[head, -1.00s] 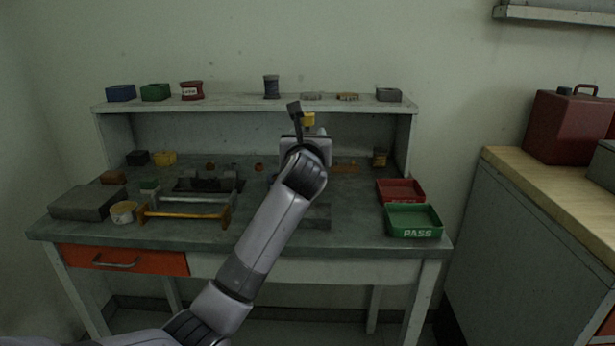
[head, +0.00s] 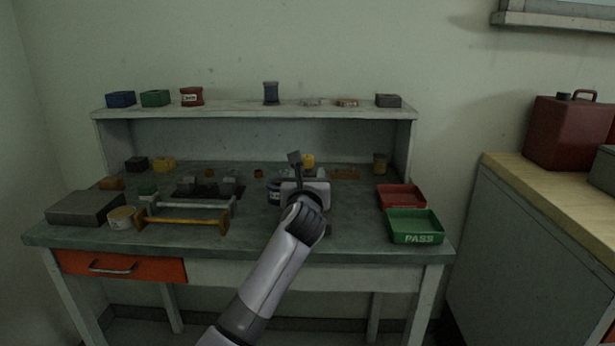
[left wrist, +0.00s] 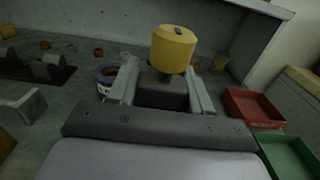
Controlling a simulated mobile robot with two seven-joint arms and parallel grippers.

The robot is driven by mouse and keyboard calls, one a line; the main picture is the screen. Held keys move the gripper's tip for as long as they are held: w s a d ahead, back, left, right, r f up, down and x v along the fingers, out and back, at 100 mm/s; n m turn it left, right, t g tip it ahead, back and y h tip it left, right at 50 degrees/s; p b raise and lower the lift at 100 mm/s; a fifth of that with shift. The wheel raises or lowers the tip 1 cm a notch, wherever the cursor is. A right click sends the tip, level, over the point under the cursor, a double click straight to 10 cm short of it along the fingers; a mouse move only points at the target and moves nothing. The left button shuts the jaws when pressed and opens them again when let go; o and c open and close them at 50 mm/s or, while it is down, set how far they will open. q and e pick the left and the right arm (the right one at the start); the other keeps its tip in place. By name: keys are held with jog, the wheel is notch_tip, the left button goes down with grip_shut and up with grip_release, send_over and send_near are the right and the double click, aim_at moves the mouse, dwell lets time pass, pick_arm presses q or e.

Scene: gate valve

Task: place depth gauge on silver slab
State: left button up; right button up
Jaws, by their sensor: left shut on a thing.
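My left gripper (head: 306,180) is over the middle of the workbench, shut on the depth gauge. The gauge's yellow cylindrical top (left wrist: 173,48) stands up between the two fingers in the left wrist view, with a dark block-shaped part below it. The yellow top (head: 308,160) also shows just behind the gripper in the head view. The silver slab is hard to make out; a sliver of a grey piece (head: 328,229) shows beside my forearm, the rest hidden. I cannot tell whether the gauge touches anything below. My right gripper is not in view.
A blue round container (head: 273,192) stands close left of the gripper. A red tray (head: 401,196) and green PASS tray (head: 415,227) are at the right. A yellow-handled frame (head: 182,221) and grey block (head: 85,208) are left. A raised shelf (head: 235,108) runs behind.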

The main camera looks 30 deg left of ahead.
pick_arm(q)
jog(key=o, duration=1.2)
jog(key=shift+r, duration=0.15)
jog(key=v, duration=1.2)
jog(key=shift+p, duration=0.3)
